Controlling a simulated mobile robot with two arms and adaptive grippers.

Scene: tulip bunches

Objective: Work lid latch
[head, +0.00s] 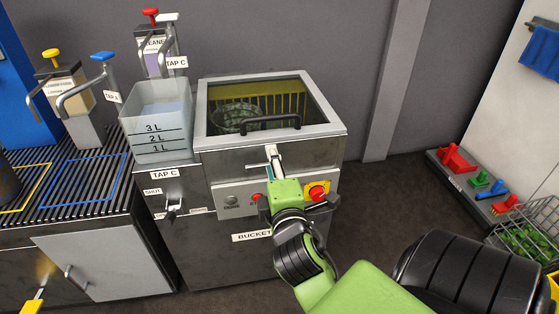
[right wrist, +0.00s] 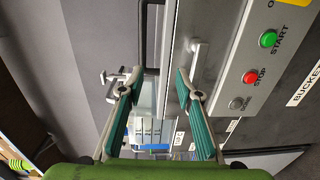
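The bucket machine's lid (head: 207,112) is down, with a glass window and a black bar handle (head: 270,124) along its front. A pale metal latch piece (head: 255,167) shows at the front middle, below the handle, partly hidden by my right gripper (head: 272,158). In the right wrist view a pale metal bracket (right wrist: 199,50) sits on the front face near the lid edge. My right gripper (right wrist: 155,83) is open there, one finger on each side of the lid's front edge, with nothing held between the pads. Contact with the latch cannot be told. My left gripper is out of view.
Start (right wrist: 268,39) and stop (right wrist: 250,77) buttons and a red knob on yellow (head: 317,190) are close to the right gripper. A measuring tank (head: 157,118) stands left of the lid. Dark floor is open at right, before a low rack (head: 470,185).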

